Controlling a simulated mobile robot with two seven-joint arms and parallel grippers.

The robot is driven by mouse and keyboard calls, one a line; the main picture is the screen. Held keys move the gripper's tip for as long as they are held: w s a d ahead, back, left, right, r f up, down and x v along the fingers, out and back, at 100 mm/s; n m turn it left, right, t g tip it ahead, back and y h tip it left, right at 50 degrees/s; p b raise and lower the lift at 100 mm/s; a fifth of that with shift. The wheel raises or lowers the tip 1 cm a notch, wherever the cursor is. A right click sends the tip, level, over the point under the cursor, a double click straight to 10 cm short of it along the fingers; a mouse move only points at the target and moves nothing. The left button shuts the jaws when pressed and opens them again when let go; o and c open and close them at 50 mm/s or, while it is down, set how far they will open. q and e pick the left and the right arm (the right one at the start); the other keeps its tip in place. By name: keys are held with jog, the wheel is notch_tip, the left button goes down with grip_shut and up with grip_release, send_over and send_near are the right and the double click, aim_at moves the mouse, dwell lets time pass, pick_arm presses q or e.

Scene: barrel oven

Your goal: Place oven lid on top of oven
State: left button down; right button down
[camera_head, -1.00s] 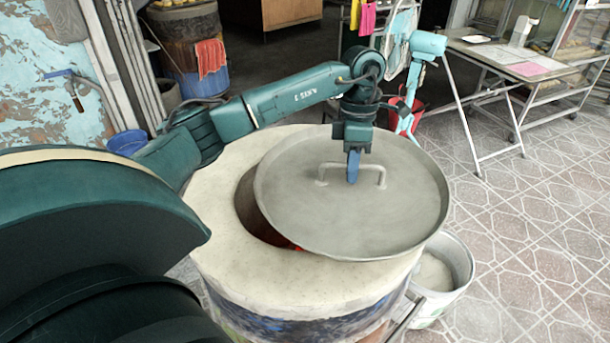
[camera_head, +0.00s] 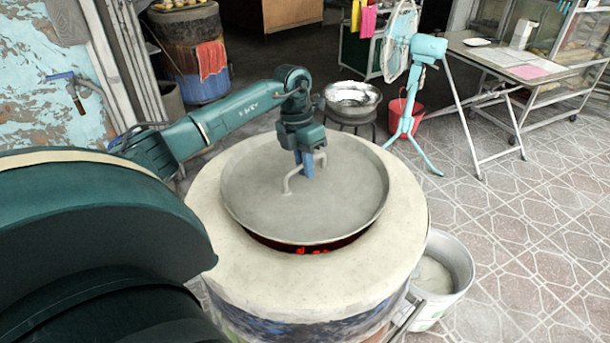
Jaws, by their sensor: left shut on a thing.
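The round grey oven lid (camera_head: 285,215) is over the opening of the barrel oven (camera_head: 395,245) in the middle of the head view. It covers most of the opening. A dark gap with a red glow shows below the lid's near edge, so I cannot tell whether the lid touches the oven top anywhere. My left gripper (camera_head: 306,170) comes down from above and is shut on the lid's bar handle (camera_head: 290,180). My right gripper is not in view.
A metal bucket (camera_head: 448,295) stands beside the oven at the right. Behind the oven are a metal bowl (camera_head: 352,97) on a stand, a light blue fan (camera_head: 428,48) and a red bucket (camera_head: 405,112). A table (camera_head: 480,52) stands at the back right. Tiled floor at the right is clear.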

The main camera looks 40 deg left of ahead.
aim_at(305, 180)
pick_arm(q)
notch_tip(305, 180, down, 3)
jog(key=shift+f, duration=0.1)
jog(key=shift+f, duration=0.15)
jog(key=c, duration=1.5)
grip_release()
notch_tip(305, 180, up, 12)
jog(key=a, duration=0.2)
jog(key=shift+a+b, duration=0.15)
jog(key=shift+b, duration=0.15)
